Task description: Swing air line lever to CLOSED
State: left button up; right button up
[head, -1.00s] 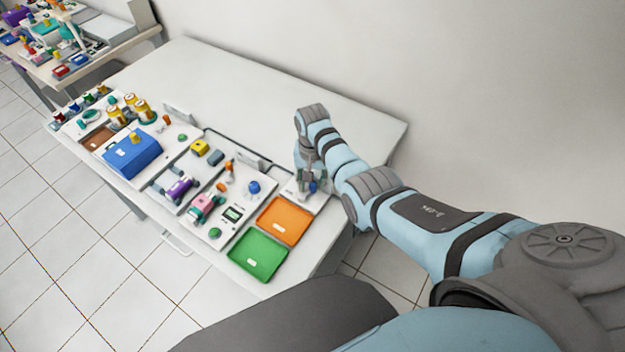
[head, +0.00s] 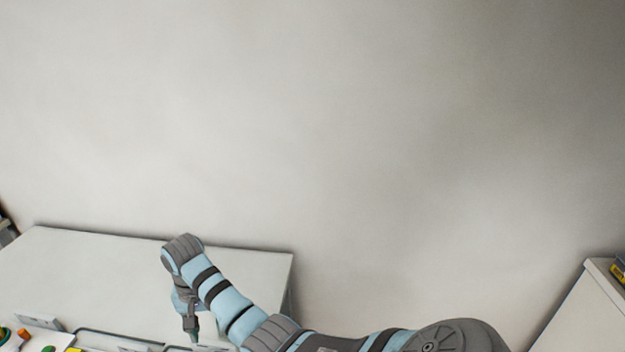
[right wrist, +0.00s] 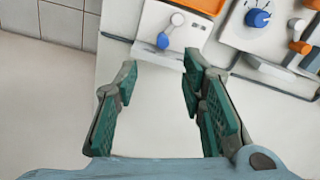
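A lever with a blue tip (right wrist: 163,40) and a grey round pivot (right wrist: 177,19) sits on a white panel (right wrist: 192,36) in the right wrist view. It appears to be the air line lever; its tip points toward my gripper, slightly left. No label is readable. My right gripper (right wrist: 160,76) is open and empty, its fingers apart just short of the panel, with the tip roughly between them in the picture. The gripper also shows in the head view (head: 191,326), pointing down over the table; the lever cannot be made out there. My left gripper is out of view.
The white table (head: 90,270) stands against a plain wall and is bare at the back. In the right wrist view, an orange tray (right wrist: 208,4) and a blue knob (right wrist: 257,18) lie beyond and beside the lever panel. A white cabinet (head: 590,310) stands at right.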

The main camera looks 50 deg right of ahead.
jog(key=s+f+n+t+h, duration=0.15)
jog(key=s+f+n, duration=0.3)
jog(key=s, duration=0.85)
jog(key=s+f+n+t+y, duration=0.15)
jog(key=s+f+n, duration=0.3)
jog(key=s, duration=0.75)
pick_arm(q)
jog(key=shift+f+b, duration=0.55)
jog(key=shift+b, duration=0.15)
pick_arm(e)
jog(key=s+d+f+h, duration=0.1)
jog(key=s+f, duration=0.2)
jog(key=f, duration=0.9)
jog(key=shift+s+d, duration=0.25)
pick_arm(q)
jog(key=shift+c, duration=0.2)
